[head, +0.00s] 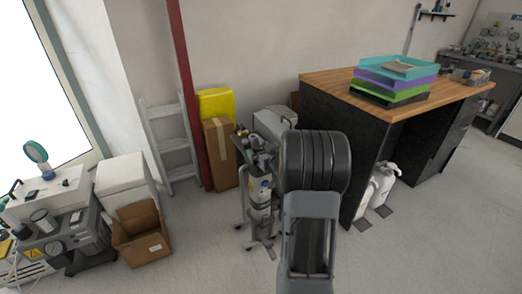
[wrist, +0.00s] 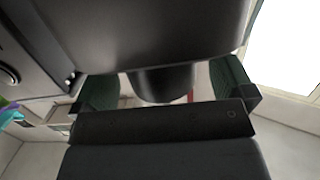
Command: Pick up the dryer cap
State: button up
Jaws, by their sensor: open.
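In the wrist view, my gripper (wrist: 166,88) is open, with one dark green finger on each side. A short dark round piece (wrist: 160,84), which looks like the dryer cap, is between the fingers, under a large dark body. Gaps show between it and both fingers, more clearly on the right. I cannot tell how deep it sits between them. In the head view, my dark arm covers the gripper, and I cannot make out the cap. A grey upright unit with a cylinder (head: 260,190) stands just left of my arm, partly hidden by it.
A wooden-topped bench (head: 330,82) with stacked coloured trays (head: 398,68) stands to the right. Two white bottles (head: 383,185) are on the floor beside it. Cardboard boxes (head: 141,236), a ladder (head: 171,145) and equipment (head: 68,235) are at left.

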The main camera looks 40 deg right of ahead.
jog(key=shift+x, duration=1.15)
jog(key=shift+c, duration=0.2)
jog(key=c, duration=1)
jog(key=shift+r, duration=0.1)
